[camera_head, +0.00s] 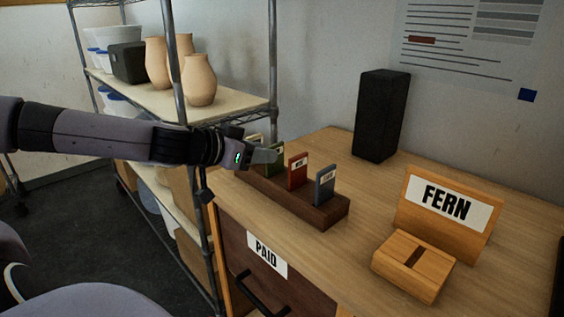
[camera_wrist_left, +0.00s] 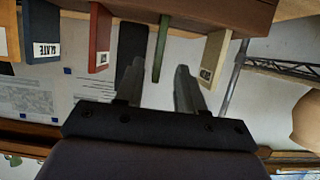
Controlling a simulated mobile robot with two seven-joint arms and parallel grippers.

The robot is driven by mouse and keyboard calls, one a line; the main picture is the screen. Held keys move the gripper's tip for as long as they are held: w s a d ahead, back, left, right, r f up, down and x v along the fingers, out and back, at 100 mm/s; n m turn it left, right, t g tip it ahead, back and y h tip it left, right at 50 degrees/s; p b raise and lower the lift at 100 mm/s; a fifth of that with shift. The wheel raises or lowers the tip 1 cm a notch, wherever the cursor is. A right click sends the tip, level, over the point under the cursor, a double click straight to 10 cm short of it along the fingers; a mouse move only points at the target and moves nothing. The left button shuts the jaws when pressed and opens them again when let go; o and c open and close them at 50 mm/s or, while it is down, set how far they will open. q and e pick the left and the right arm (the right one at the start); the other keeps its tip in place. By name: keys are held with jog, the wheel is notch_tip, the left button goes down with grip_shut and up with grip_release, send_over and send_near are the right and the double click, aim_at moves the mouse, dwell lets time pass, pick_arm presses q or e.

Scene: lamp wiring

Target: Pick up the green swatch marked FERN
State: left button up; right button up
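The green swatch (camera_head: 275,154) stands upright in a brown wooden rack (camera_head: 325,216), between a cream swatch and a red one. Its label is too small to read. My left gripper (camera_head: 262,156) is at the green swatch and partly covers it in the head view. In the left wrist view the green swatch (camera_wrist_left: 161,50) shows edge-on, its free end between the two open fingers of my left gripper (camera_wrist_left: 159,68). A gap shows on both sides, so the fingers are not closed on it. My right gripper is in neither view.
The rack also holds a red swatch (camera_head: 298,171), a blue-grey swatch (camera_head: 325,184) marked SLATE and a cream swatch (camera_wrist_left: 213,60). A slotted wooden block (camera_head: 413,265) stands before a FERN sign (camera_head: 446,205). A black speaker-like box (camera_head: 381,115) stands behind; a metal shelf (camera_head: 240,108) is left.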

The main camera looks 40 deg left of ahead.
aim_at(283, 156)
pick_arm(q)
jog(key=shift+w+f, duration=0.2)
jog(key=shift+w, duration=0.15)
jog(key=shift+x, duration=1.05)
jog(key=shift+w+d+f, duration=0.25)
jog(key=shift+w+f, duration=0.2)
jog(key=shift+w, duration=0.1)
jog(key=shift+w+f+b, duration=0.2)
jog(key=shift+w+b, duration=0.2)
jog(key=shift+b, duration=0.1)
jog(key=shift+w+d+f+b, duration=0.1)
jog(key=shift+w+b, duration=0.25)
jog(key=shift+w, duration=0.3)
grip_shut()
